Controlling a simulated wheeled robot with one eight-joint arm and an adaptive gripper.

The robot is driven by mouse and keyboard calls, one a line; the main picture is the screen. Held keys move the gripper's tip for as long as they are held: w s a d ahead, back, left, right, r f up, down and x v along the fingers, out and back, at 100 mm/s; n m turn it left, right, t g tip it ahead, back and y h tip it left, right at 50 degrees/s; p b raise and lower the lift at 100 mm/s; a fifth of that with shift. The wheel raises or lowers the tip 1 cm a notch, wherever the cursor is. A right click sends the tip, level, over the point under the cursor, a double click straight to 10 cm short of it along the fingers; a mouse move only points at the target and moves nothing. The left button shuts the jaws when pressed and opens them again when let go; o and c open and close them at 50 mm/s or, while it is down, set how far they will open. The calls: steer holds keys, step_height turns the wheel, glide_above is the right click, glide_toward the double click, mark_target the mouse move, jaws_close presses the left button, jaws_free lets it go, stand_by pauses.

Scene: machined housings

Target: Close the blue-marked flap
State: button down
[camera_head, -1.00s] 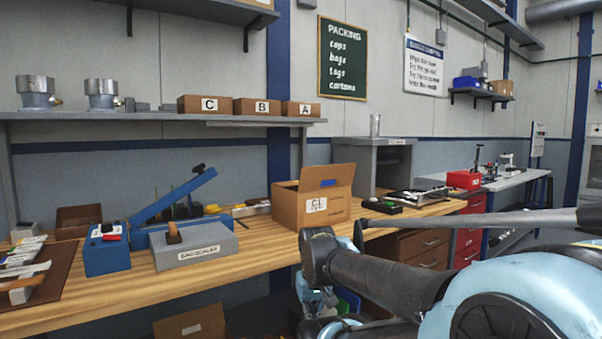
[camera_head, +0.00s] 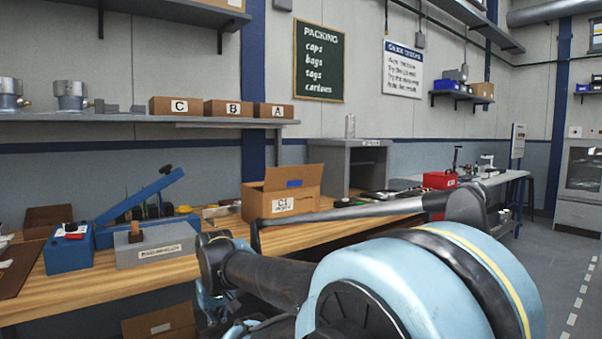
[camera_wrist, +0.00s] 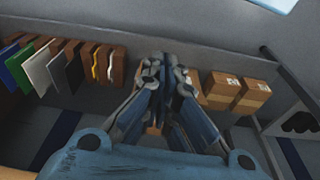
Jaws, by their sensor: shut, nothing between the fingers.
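An open cardboard carton (camera_head: 270,205) with a white label stands on the wooden bench in the head view. A flap with a blue mark (camera_head: 294,183) stands raised at its far right side. The wrist view does not show the blue-marked flap.
A blue lever device (camera_head: 135,225) and a grey labelled block (camera_head: 155,247) stand left of the carton. A grey cabinet (camera_head: 350,165) stands behind it.

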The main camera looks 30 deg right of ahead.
steer(key=w+d+r+m+t+y, duration=0.2)
steer(key=w+d+r+m, duration=0.5)
steer(key=w+r+m, duration=0.3)
steer(key=w+d+r+m+t+y, duration=0.1)
steer(key=w+d+r+m+t, duration=0.1)
steer(key=w+d+r+m, duration=0.85)
steer(key=s+d+r+m+t+h, duration=0.1)
steer(key=d+r+m+t, duration=0.1)
steer(key=d+r+m, duration=0.6)
steer(key=s+d+r+m+t, duration=0.15)
steer(key=d+r, duration=0.35)
steer(key=d, duration=0.6)
steer(key=d+r+m+t+h, duration=0.1)
steer(key=d+r+m+t, duration=0.1)
steer(key=d+r+m, duration=0.6)
steer(key=n, duration=0.3)
glide_toward(297, 174)
step_height(297, 174, down, 3)
steer(key=w, duration=0.3)
steer(key=shift+w+a+r, duration=0.25)
steer(key=shift+w, duration=0.2)
